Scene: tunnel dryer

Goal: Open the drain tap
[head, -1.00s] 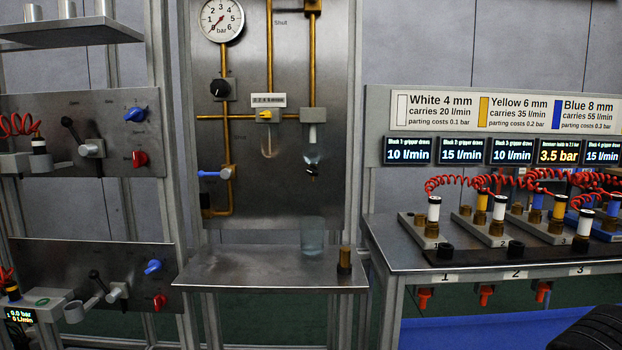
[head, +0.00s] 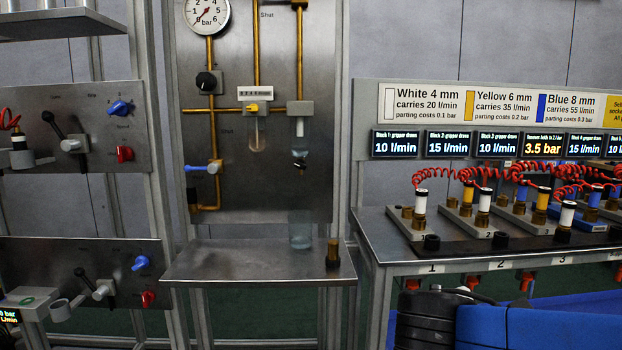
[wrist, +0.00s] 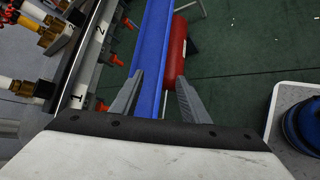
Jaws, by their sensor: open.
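The steel panel (head: 255,195) in the head view carries brass pipes and two candidates for the drain tap, with no readable label naming either. One is a blue lever (head: 203,168) lying level across the lower left pipe, near the word "Shut". The other is a small dark fitting (head: 300,168) under a clear bowl on the right pipe. A clear beaker (head: 300,230) stands below that fitting on a steel shelf (head: 225,265). My gripper (wrist: 160,76) is open and empty in the wrist view, fingers pointing over the floor beside the bench, away from the panel.
A steel bench (head: 375,232) with hose couplings and red coiled hoses stands to the right. Orange taps (head: 413,284) hang beneath it. A red cylinder (wrist: 176,50) lies on the floor. Side panels with levers stand left.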

